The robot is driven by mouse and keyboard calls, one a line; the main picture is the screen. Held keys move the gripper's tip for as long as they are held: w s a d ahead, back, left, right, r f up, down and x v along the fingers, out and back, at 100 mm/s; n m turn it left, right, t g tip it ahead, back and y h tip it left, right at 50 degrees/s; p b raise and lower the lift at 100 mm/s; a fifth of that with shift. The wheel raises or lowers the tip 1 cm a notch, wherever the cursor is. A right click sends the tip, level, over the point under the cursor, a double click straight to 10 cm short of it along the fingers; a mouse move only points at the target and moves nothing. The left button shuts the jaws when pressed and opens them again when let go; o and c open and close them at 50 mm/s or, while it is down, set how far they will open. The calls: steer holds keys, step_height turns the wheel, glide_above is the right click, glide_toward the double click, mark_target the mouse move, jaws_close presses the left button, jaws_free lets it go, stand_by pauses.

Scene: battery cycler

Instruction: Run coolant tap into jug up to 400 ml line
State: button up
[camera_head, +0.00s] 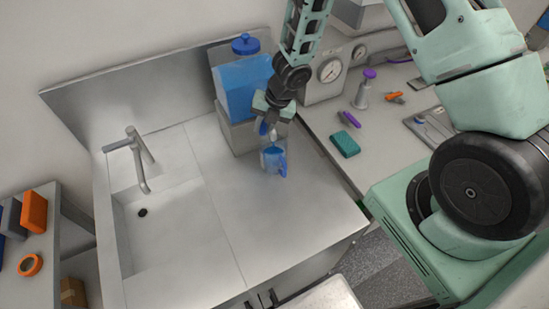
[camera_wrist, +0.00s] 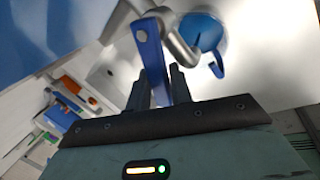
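The coolant tank (camera_head: 243,88), blue with a blue cap, stands on a grey block beside the sink. Its tap has a blue lever (camera_wrist: 150,50) on a grey spout (camera_wrist: 178,45). My gripper (camera_head: 266,122) is at the tap; in the wrist view its two fingers (camera_wrist: 160,90) sit close on both sides of the lever and appear shut on it. The clear jug (camera_head: 273,158) with a blue handle stands upright on the counter below the tap. Blue liquid shows inside the jug in the wrist view (camera_wrist: 203,32). Its level against the 400 ml line cannot be read.
A steel sink (camera_head: 160,235) with a faucet (camera_head: 140,160) is at left. On the right bench are a teal box (camera_head: 345,144), a purple-topped bottle (camera_head: 363,95) and gauges (camera_head: 330,70). The counter in front of the jug is clear.

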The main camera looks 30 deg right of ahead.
steer(key=shift+d+f, duration=0.1)
steer(key=shift+w+a+f+m+b, duration=0.2)
steer(key=shift+m+b, duration=0.5)
steer(key=shift+b, duration=0.55)
steer(key=shift+w+a+m+t+h+b, duration=0.3)
steer(key=shift+a+m+t+b, duration=0.1)
steer(key=shift+m+b, duration=0.45)
steer(key=shift+a+r+m, duration=0.15)
steer(key=shift+r+m, duration=0.15)
steer(key=shift+m, duration=0.05)
stand_by(1.1)
